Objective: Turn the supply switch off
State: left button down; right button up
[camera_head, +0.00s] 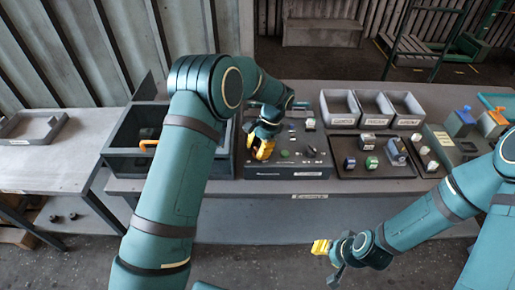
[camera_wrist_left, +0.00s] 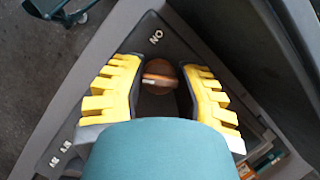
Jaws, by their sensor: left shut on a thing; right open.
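The supply switch (camera_wrist_left: 160,78) is a round brownish-orange knob with a raised grip bar across it, seen in the left wrist view. An ON label (camera_wrist_left: 156,37) is on the grey panel just beyond it. My left gripper (camera_head: 262,154) is at the left part of the control box (camera_head: 313,171), its yellow fingers on both sides of the knob. In the head view the gripper hides the knob. The knob's exact setting is hard to tell. My right gripper (camera_head: 321,247) is open and empty, in front of the table and low in the picture.
A dark open bin (camera_head: 120,160) with an orange handle stands left of the control box. Grey trays (camera_head: 376,108) stand at the back right, behind a dark tray (camera_head: 372,172) with several small parts. A side table (camera_head: 50,168) is at the left.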

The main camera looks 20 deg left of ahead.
pick_arm(q)
jog(key=shift+f+n+g+h, duration=0.1)
jog(key=shift+n+g+h, duration=0.2)
jog(key=shift+n, duration=0.8)
jog(key=c, duration=0.6)
grip_release()
jog(key=v, duration=1.2)
